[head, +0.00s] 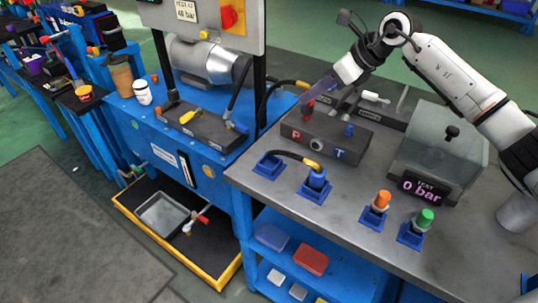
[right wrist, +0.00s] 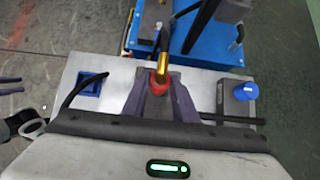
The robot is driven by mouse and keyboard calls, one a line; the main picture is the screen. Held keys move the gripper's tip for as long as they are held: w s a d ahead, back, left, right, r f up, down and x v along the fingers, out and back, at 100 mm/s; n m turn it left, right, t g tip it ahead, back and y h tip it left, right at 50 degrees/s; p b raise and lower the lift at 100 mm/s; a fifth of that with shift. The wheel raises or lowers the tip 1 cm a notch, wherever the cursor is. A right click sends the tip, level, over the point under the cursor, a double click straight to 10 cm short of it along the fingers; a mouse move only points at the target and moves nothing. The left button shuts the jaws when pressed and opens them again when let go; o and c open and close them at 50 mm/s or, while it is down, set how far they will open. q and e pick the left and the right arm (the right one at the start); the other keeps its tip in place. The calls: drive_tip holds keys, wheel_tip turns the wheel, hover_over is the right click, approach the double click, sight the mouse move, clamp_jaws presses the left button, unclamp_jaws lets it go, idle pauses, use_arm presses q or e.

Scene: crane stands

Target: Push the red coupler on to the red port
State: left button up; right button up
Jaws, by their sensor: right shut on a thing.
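My right gripper (head: 318,94) is low over the back left of the grey port block (head: 325,138) marked P and T. In the right wrist view its fingers (right wrist: 160,92) are shut on the red coupler (right wrist: 158,82), whose brass hose end (right wrist: 163,62) points away. In the head view a red part (head: 308,107) shows below the fingertips, above the P; I cannot tell coupler from red port there, nor whether they touch. The blue port (head: 349,130) stands free by the T. My left gripper (right wrist: 10,86) shows only at the wrist view's left edge, its two fingers apart.
A blue coupler (head: 317,179) stands in a holder with its hose. An empty blue holder (head: 268,165) is beside it. Orange (head: 382,200) and green (head: 424,218) capped parts stand in front of the gauge box (head: 440,150). A black hose (head: 266,100) arcs left of my gripper.

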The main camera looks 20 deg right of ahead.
drive_tip(key=shift+f, duration=0.4)
drive_tip(key=o, duration=1.2)
drive_tip(key=p+v, duration=0.2)
drive_tip(key=v, duration=0.3)
